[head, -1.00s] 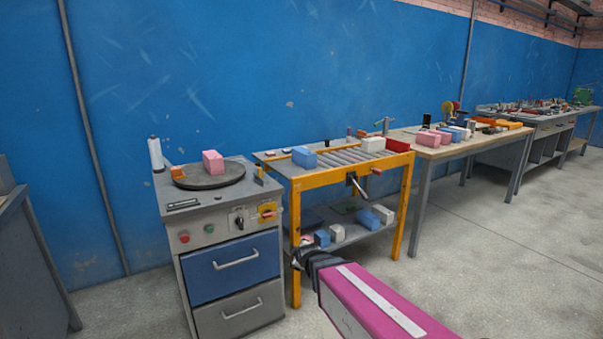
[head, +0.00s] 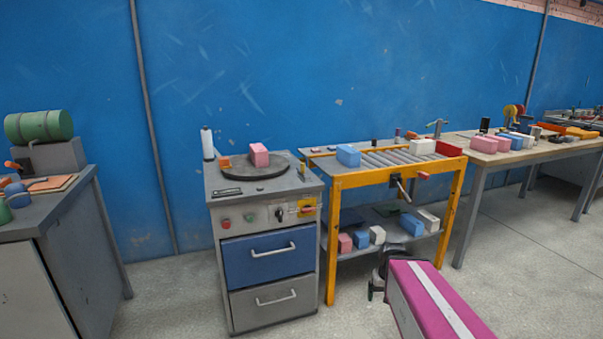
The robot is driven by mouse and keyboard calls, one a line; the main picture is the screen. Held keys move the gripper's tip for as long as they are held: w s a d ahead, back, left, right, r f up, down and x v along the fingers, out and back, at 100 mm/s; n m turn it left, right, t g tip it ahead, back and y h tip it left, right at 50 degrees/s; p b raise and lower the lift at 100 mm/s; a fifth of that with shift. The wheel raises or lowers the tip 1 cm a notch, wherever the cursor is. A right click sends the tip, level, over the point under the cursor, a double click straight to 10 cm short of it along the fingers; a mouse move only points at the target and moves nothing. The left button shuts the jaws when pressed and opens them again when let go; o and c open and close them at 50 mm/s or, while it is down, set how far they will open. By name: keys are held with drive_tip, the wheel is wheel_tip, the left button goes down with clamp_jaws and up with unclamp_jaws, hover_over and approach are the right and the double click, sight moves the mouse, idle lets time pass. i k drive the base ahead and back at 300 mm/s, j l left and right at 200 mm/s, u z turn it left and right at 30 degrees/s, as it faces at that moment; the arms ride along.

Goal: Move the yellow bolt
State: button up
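A yellow plate with a red part (head: 306,207) sits on the front panel of the grey cabinet (head: 228,260), at its upper right; it looks like the yellow bolt, but its position is too small to read. A black switch (head: 279,214) is just left of it. My gripper (head: 374,287) is dark and low in the head view, at the end of my magenta arm. It is right of the cabinet, in front of the orange-framed table, well apart from the yellow bolt. Its fingers are too small and partly hidden to tell open from shut.
The orange-framed roller table (head: 333,240) stands close on the right, a grey bench (head: 85,190) on the left. Floor in front is free.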

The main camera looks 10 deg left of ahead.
sight(303, 168)
drive_tip(key=l+u, duration=0.3)
drive_tip(key=u, duration=0.15)
drive_tip(key=i+l+u, duration=0.1)
drive_tip(key=l+u, duration=0.35)
drive_tip(key=j, duration=0.1)
